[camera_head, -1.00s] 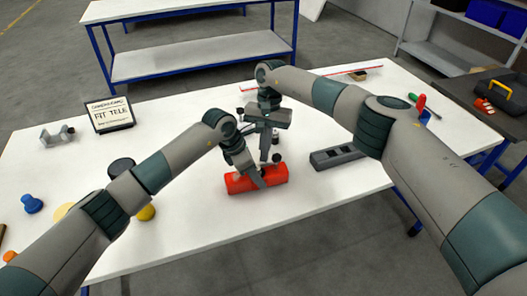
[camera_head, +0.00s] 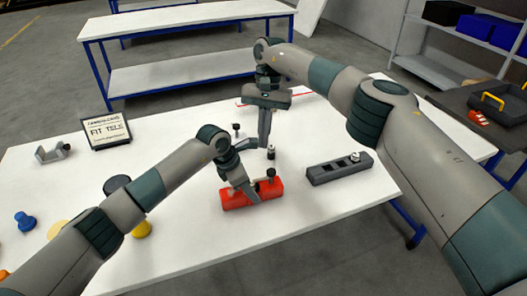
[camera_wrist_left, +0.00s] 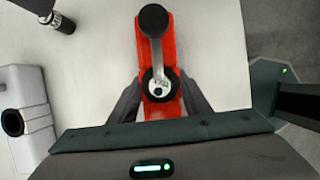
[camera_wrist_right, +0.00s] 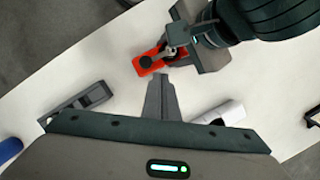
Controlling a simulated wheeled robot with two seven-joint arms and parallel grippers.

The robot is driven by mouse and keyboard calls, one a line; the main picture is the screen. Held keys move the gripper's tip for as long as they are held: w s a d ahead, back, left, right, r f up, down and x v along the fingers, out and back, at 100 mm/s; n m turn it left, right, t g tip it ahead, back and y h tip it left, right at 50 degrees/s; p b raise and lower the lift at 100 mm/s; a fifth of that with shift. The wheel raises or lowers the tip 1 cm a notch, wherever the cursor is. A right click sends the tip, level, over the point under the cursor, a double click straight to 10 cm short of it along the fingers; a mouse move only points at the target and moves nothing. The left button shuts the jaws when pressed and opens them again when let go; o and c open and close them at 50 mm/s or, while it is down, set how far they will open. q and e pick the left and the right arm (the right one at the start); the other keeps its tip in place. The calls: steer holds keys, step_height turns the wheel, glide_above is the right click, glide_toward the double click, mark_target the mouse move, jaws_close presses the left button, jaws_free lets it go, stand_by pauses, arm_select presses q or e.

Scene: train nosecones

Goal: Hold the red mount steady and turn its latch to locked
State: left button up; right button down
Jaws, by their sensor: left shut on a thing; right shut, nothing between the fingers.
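The red mount (camera_head: 236,200) lies on the white table in front of me. My left gripper (camera_wrist_left: 160,106) is shut on the red mount, one dark finger on each side of it. The latch (camera_wrist_left: 156,55) is a grey lever with a black knob; in the left wrist view it points along the mount's length, away from the gripper. The knob also shows in the right wrist view (camera_wrist_right: 146,62). My right gripper (camera_head: 264,143) is shut and empty, above and behind the mount, apart from the latch. Left fingers hide part of the mount.
A dark grey slotted block (camera_head: 325,177) lies right of the mount. A sign (camera_head: 107,130), a silver bracket (camera_head: 53,152), a blue knob (camera_head: 25,222) and a yellow piece (camera_head: 141,230) lie left. The table's front middle is clear.

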arm_select(q)
steer(key=shift+d, duration=0.1)
arm_select(e)
steer(key=shift+v, duration=1)
arm_select(q)
steer(key=o, duration=1.2)
steer(key=shift+r, duration=0.1)
steer(key=v, duration=1.1)
steer(key=shift+s+a+r, duration=0.15)
steer(key=shift+a+r, duration=0.1)
steer(key=shift+r, duration=0.1)
